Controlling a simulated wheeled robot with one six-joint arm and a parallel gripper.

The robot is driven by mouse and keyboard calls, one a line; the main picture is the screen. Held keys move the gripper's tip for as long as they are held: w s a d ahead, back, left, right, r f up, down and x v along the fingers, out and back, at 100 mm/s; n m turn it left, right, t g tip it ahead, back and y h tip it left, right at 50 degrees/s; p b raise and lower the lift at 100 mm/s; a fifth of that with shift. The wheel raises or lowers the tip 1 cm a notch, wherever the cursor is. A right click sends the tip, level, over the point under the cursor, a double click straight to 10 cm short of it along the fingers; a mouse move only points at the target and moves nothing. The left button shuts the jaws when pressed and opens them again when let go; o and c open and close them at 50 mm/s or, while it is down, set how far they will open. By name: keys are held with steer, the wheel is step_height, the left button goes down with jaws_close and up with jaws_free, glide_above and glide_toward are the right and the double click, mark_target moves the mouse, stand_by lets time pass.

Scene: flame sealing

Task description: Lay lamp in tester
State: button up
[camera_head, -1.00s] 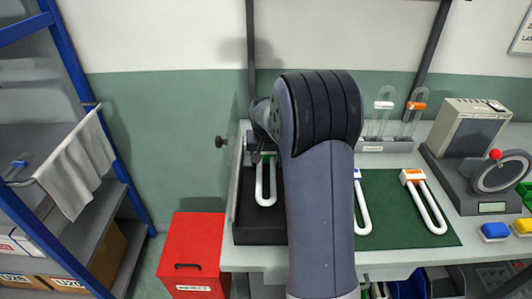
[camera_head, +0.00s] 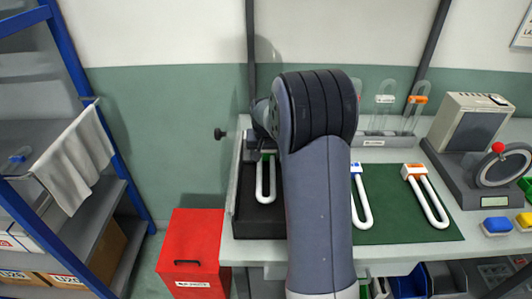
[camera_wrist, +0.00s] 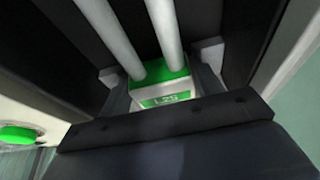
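A U-shaped white lamp with a green base (camera_head: 272,185) lies along the black bed (camera_head: 262,224) at the left of the bench, apparently the tester. In the wrist view the lamp's base (camera_wrist: 164,90), with a label, sits between the two pale fingertips of my gripper (camera_wrist: 160,68), and its tubes run away over the dark bed. The fingers stand close on both sides of the base; whether they press on it I cannot tell. In the head view my arm hides the fingers and part of the bed's right side.
A blue-based lamp (camera_head: 363,205) and an orange-based lamp (camera_head: 429,198) lie on the green mat (camera_head: 395,227). Behind stands a rack with clear tubes (camera_head: 382,138). A machine with a round wheel (camera_head: 503,168) is at the right. A red bin (camera_head: 192,250) stands front left.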

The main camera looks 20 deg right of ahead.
steer(key=shift+o, duration=1.4)
steer(key=shift+s+f, duration=0.1)
steer(key=shift+f, duration=0.15)
steer(key=shift+o, duration=0.8)
steer(key=shift+r, duration=0.55)
steer(key=shift+o, duration=0.2)
steer(key=v, duration=1)
steer(key=shift+b, duration=0.3)
steer(key=shift+s+a, duration=0.1)
steer(key=x, duration=1)
steer(key=shift+f+p, duration=0.1)
steer(key=shift+p, duration=0.2)
